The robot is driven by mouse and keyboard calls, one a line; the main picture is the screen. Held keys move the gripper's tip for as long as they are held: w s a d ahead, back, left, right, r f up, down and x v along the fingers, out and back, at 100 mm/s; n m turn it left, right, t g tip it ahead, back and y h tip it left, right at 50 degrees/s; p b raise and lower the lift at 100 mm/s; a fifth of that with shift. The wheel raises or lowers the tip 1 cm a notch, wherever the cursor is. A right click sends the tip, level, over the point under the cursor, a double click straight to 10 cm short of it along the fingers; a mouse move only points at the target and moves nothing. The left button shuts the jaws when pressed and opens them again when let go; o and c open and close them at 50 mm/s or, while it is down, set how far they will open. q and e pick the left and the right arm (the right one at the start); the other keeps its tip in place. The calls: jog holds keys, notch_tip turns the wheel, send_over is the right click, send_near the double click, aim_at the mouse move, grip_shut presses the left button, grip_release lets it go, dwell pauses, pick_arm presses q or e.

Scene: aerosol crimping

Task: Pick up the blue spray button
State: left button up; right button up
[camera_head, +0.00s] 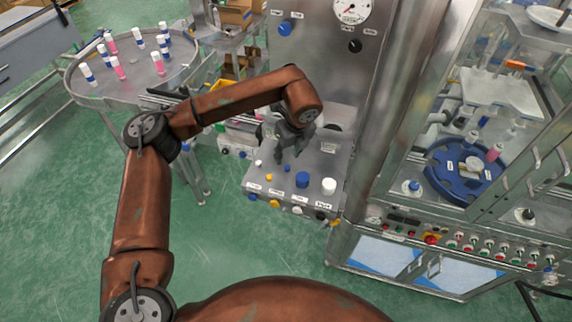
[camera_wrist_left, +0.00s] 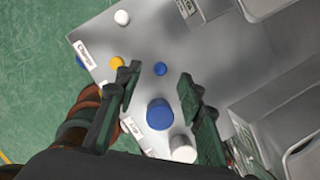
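The blue spray button is most likely the small blue piece (camera_head: 287,169) on the metal shelf (camera_head: 252,185); it also shows in the left wrist view (camera_wrist_left: 160,69). A larger blue cap-like piece (camera_head: 302,180) stands beside it and also shows in the left wrist view (camera_wrist_left: 160,114). My left gripper (camera_head: 288,155) is open and empty, pointing down over the shelf. In the left wrist view its fingertips (camera_wrist_left: 159,80) appear on either side of the small blue piece. I cannot tell its exact height above it. My right gripper is not in view.
A small white piece (camera_head: 258,163), a yellow piece (camera_head: 269,177) and a larger white piece (camera_head: 329,187) share the shelf. A steel panel with a gauge (camera_head: 352,10) rises behind. A round table (camera_head: 135,82) with several bottles is at the far left.

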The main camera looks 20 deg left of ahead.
aim_at(286, 168)
pick_arm(q)
jog(key=shift+w+d+f, duration=0.1)
jog(key=shift+d+f, duration=0.1)
jog(key=shift+f, duration=0.2)
jog(key=x, duration=0.1)
jog(key=p+x, duration=0.1)
jog(key=x, duration=0.1)
jog(key=p+x, duration=0.1)
jog(key=shift+s+d+f, duration=0.15)
jog(key=shift+s+f, duration=0.05)
jog(key=shift+s, duration=0.05)
jog(key=shift+f, duration=0.3)
jog(key=shift+w+f, duration=0.1)
jog(key=shift+f, duration=0.05)
jog(key=shift+c, duration=0.9)
jog(key=c, duration=0.6)
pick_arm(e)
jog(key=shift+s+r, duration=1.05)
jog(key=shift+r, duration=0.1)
